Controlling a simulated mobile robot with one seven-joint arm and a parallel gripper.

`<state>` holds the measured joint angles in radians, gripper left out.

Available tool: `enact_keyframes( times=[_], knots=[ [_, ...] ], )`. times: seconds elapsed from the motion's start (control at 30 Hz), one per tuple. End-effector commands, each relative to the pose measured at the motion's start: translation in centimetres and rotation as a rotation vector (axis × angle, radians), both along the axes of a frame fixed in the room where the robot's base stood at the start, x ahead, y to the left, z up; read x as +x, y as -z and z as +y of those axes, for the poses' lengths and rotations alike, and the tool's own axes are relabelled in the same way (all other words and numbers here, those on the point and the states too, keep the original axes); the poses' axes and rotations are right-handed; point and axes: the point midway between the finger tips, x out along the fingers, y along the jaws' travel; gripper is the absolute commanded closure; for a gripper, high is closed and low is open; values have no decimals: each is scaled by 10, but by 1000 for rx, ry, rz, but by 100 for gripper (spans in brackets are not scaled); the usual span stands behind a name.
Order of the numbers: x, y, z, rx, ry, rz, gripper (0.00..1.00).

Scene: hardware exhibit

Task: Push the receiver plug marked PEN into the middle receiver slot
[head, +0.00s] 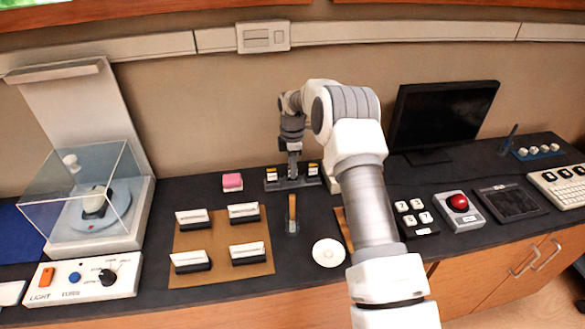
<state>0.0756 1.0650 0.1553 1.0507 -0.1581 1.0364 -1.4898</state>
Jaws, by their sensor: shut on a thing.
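The dark receiver base (292,185) lies on the counter near the wall, with a small white-and-yellow-marked plug (271,174) at its left end and another (313,169) at its right end. My gripper (293,174) points down at the middle of this base, between those two plugs. It is shut on a plug that is mostly hidden by the fingers. The PEN mark is too small to read, and I cannot tell how deep the held plug sits in the middle slot.
A pink-topped block (232,182) lies left of the base. In front stand an upright wooden-handled tool (292,212), a white round dish (328,253) and a brown mat (222,270) with several card holders. A monitor (445,115) stands right of my arm.

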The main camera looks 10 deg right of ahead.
Motion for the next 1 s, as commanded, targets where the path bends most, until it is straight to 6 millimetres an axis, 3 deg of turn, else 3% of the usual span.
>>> enact_keyframes(
  times=[0.33,0.37,0.53,0.77,0.9,1.0],
  knots=[
    [0,3,0,0,0,0,100],
    [0,3,0,0,0,0,78],
    [0,3,0,0,0,0,47],
    [0,3,0,0,0,0,44],
    [0,3,0,0,0,0,19],
    [0,3,0,0,0,0,16]
  ],
)
